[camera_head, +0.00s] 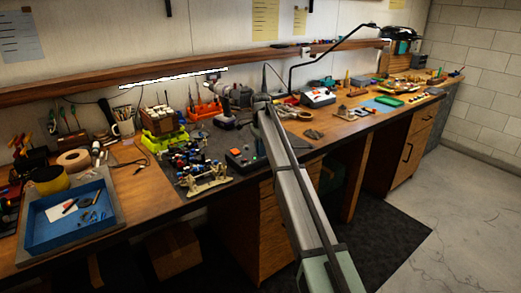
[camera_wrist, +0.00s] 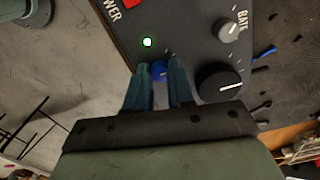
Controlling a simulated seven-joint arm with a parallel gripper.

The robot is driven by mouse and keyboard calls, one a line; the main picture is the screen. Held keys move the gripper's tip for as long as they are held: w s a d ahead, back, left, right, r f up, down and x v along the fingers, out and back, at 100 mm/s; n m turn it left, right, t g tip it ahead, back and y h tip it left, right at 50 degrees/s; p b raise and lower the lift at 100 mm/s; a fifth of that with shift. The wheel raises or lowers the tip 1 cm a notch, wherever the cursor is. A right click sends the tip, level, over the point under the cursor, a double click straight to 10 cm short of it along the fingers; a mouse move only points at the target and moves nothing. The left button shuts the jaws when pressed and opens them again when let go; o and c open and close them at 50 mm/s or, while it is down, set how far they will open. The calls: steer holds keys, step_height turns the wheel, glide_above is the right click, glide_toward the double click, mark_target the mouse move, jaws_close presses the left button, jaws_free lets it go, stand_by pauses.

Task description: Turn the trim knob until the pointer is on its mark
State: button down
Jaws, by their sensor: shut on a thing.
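A small blue knob (camera_wrist: 159,70) sits on the face of a dark control box (camera_wrist: 185,40), which also shows in the head view (camera_head: 238,163). I take it for the trim knob, but no label for it can be read. My gripper (camera_wrist: 161,66) has its two teal fingers on either side of the blue knob and is shut on it. Small pale marks (camera_wrist: 170,51) show on the panel just past the fingertips. The fingers partly hide the knob, and I cannot tell where its pointer stands.
On the same panel are a lit green lamp (camera_wrist: 147,42), a red power switch (camera_wrist: 132,3), a grey knob marked RATE (camera_wrist: 227,31) and a large black knob (camera_wrist: 219,82) close to my right finger. A car chassis (camera_head: 203,180) stands left of the box.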

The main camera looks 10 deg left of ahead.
steer(key=n, duration=0.6)
steer(key=shift+n, duration=0.4)
stand_by(0.5)
steer(key=c, duration=1)
jaws_free()
steer(key=shift+r, duration=0.15)
step_height(320, 180, up, 14)
steer(key=shift+f, duration=0.2)
